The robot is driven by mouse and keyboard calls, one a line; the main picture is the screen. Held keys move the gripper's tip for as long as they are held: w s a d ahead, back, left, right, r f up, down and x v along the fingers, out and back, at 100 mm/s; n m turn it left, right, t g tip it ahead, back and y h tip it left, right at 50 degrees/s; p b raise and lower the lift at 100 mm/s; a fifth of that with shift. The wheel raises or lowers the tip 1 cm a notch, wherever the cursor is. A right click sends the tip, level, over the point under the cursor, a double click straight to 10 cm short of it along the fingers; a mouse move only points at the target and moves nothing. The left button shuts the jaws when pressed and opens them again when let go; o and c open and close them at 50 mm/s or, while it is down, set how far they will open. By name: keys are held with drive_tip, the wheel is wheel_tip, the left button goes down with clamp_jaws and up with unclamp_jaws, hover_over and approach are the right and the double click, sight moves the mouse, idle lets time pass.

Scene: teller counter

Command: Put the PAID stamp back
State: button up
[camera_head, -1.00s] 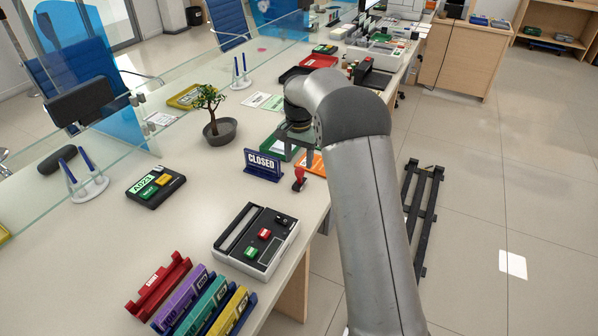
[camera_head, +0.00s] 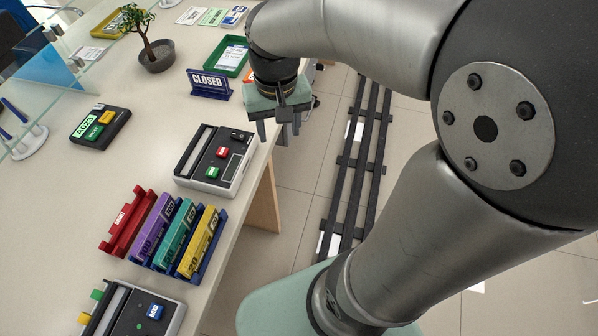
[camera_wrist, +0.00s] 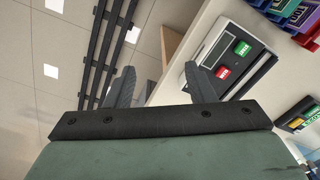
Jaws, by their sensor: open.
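My gripper (camera_head: 280,122) hangs past the counter's right edge, right of the CLOSED sign (camera_head: 208,84). In the wrist view its two fingers (camera_wrist: 159,78) stand apart with nothing between them, only floor and the counter edge beyond. I cannot make out the PAID stamp in either current view. The small red-handled item seen earlier beside the sign does not show now; my arm and gripper cover part of that area.
A black-and-white device (camera_head: 217,158) with red and green buttons sits near the counter edge. It also shows in the wrist view (camera_wrist: 232,60). Coloured holders (camera_head: 178,232) stand in front of it. A green tray (camera_head: 229,55) and a potted plant (camera_head: 156,56) are farther back.

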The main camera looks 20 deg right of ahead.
drive_tip(key=s+f+n, duration=0.1)
drive_tip(key=s+f, duration=0.2)
drive_tip(key=s, duration=0.7)
drive_tip(key=shift+f+n, duration=0.25)
drive_tip(key=shift+n, duration=0.15)
